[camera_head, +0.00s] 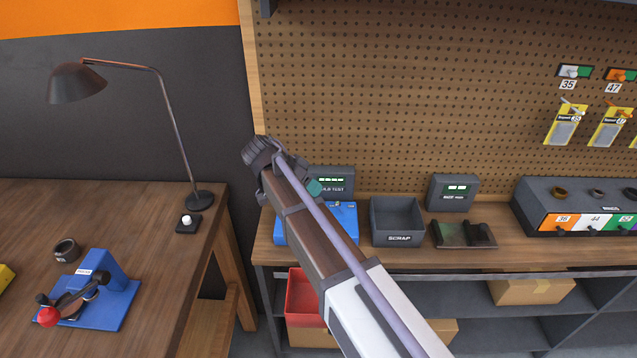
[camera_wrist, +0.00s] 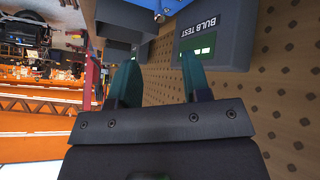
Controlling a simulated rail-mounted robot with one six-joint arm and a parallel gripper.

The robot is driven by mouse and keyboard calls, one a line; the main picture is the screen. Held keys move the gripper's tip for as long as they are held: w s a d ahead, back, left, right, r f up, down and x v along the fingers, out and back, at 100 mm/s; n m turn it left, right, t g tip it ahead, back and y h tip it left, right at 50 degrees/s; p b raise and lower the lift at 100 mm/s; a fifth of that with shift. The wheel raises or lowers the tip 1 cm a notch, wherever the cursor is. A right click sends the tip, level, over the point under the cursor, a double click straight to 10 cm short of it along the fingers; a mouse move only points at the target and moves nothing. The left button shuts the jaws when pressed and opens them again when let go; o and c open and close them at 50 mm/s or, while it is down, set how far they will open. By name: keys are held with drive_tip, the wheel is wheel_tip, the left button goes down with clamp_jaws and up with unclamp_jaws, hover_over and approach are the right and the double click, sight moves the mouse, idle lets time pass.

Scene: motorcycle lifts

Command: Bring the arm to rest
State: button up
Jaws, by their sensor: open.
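My arm reaches up from the bottom right of the head view across the bench. My gripper (camera_head: 314,187) is mostly hidden behind the arm there; a teal fingertip shows in front of the BULB TEST box (camera_head: 338,181). In the wrist view the two teal fingers of my gripper (camera_wrist: 160,68) stand apart with nothing between them. The BULB TEST box (camera_wrist: 213,45) with its lit green display is just beyond the right finger; I cannot tell whether they touch.
A blue fixture (camera_head: 344,217), a SCRAP bin (camera_head: 398,238) and another test box (camera_head: 453,195) stand on the back bench. The pegboard (camera_head: 400,90) rises behind. A desk lamp (camera_head: 80,84) and a blue press (camera_head: 112,301) are on the left table.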

idle(0.3)
drive_tip(key=s+d+f+n+y, duration=0.2)
drive_tip(key=s+d+n+y, duration=0.2)
drive_tip(key=s+d, duration=0.3)
drive_tip(key=s+d+f+n+g+y, duration=0.1)
drive_tip(key=s+d+n+y, duration=0.3)
drive_tip(key=s, duration=1)
drive_tip(key=shift+d+f+n+g, duration=0.3)
drive_tip(key=shift+d+f+n, duration=0.5)
drive_tip(key=shift+d+n, duration=0.85)
